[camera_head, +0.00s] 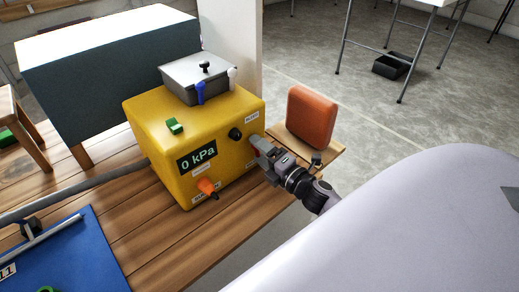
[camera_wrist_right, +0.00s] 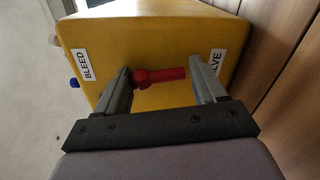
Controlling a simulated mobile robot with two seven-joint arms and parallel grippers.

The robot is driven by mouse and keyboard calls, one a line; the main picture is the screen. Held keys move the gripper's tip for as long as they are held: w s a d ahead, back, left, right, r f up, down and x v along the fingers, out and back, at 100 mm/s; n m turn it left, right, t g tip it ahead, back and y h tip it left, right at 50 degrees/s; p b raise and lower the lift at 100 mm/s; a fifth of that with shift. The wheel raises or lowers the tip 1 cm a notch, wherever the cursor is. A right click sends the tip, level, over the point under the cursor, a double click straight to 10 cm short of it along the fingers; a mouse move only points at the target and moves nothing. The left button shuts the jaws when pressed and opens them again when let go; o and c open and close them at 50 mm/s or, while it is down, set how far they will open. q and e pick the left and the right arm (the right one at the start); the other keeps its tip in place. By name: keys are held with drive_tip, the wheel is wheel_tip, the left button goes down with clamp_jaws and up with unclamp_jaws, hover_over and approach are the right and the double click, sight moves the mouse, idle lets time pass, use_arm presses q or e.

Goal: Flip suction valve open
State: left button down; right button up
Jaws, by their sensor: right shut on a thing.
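The yellow pump box (camera_head: 178,133) stands on the wooden table, with a display reading "0 kPa" (camera_head: 197,159). A red valve handle (camera_wrist_right: 158,76) sticks out of its side between a "BLEED" label (camera_wrist_right: 84,65) and a partly hidden label ending in "LVE" (camera_wrist_right: 217,61). My right gripper (camera_head: 258,146) is at that side of the box. In the wrist view the red handle lies between its two fingers (camera_wrist_right: 163,82), crosswise, and the gripper is shut on it. In the head view the gripper mostly hides the handle. My left gripper is not in view.
A grey lidded container (camera_head: 190,73) with blue and white levers sits on the box. An orange fitting (camera_head: 207,187) and black knob (camera_head: 235,134) stick out of it. An orange block (camera_head: 311,117) stands right of my gripper. A blue mat (camera_head: 75,262) lies front left.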

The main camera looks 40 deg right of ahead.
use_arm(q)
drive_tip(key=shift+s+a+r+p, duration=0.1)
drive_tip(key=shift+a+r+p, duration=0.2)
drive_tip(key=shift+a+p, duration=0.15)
use_arm(e)
drive_tip(key=shift+d+m, duration=0.25)
drive_tip(key=shift+m, duration=0.75)
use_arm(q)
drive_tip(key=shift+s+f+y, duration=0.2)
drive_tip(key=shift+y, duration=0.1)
use_arm(e)
drive_tip(key=o, duration=1)
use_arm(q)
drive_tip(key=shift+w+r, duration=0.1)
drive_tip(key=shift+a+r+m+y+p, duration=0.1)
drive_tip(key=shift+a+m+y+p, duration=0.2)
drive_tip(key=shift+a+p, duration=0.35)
use_arm(e)
drive_tip(key=shift+s+d, duration=0.15)
drive_tip(key=shift+s, duration=1.65)
drive_tip(key=shift+s+d, duration=0.15)
drive_tip(key=shift+s, duration=1.65)
